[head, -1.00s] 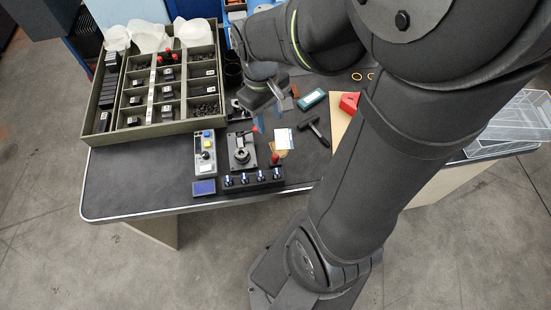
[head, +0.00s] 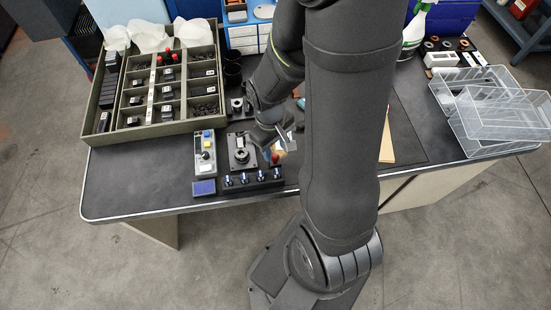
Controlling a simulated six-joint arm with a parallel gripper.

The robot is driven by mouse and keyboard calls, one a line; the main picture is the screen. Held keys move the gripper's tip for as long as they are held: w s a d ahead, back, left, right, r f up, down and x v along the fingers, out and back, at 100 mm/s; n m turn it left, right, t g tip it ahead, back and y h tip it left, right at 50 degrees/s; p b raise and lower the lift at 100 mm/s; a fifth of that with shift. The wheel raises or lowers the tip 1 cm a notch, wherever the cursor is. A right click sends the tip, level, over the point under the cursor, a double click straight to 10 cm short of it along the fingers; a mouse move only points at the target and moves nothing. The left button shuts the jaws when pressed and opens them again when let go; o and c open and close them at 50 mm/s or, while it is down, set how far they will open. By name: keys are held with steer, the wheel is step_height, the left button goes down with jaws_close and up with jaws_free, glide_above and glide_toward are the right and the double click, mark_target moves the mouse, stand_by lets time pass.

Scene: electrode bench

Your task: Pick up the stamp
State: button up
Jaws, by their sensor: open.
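A small thing with a red knob (head: 275,157), which looks like the stamp, stands at the right edge of the black fixture plate, behind the strip of knobs. My gripper (head: 277,151) is low over the bench right at this thing, with its jaws open and pale bluish fingertips around or beside the knob. I cannot tell whether they touch it. The gripper and wrist hide part of the thing and the cards near it.
The black fixture (head: 241,153) and a row of knobs (head: 253,179) stand close to my gripper. A control box (head: 205,150) is to the left. A divided parts tray (head: 142,133) fills the back left. Clear plastic bins (head: 490,118) are at right. My arm hides the bench middle.

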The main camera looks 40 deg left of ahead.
mark_target(275, 155)
steer(key=shift+s+d+f, duration=0.15)
steer(key=shift+f, duration=2.45)
steer(key=c, duration=0.6)
